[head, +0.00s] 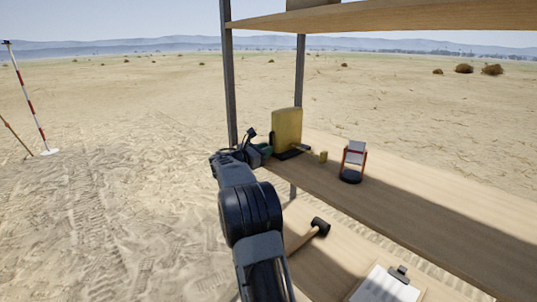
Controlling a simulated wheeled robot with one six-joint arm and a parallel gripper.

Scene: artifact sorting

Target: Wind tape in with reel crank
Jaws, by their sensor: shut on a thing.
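My gripper (259,149) is at the far left end of the middle shelf, small in the head view and partly covered by my own wrist. It is shut on a small dark green part (265,150), which may belong to the tape reel. The crank and the tape cannot be made out clearly. A yellow upright panel with a rounded top (287,127) stands just behind and to the right of my gripper. A flat black piece (290,155) lies at its foot.
On the middle shelf (420,195) stand a small yellow cylinder (323,157) and an orange-framed stand with a round black base (352,162). Below are a mallet (318,227) and a clipboard (385,285). A grey post (229,80) rises close to my gripper. An upper shelf (400,15) hangs overhead.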

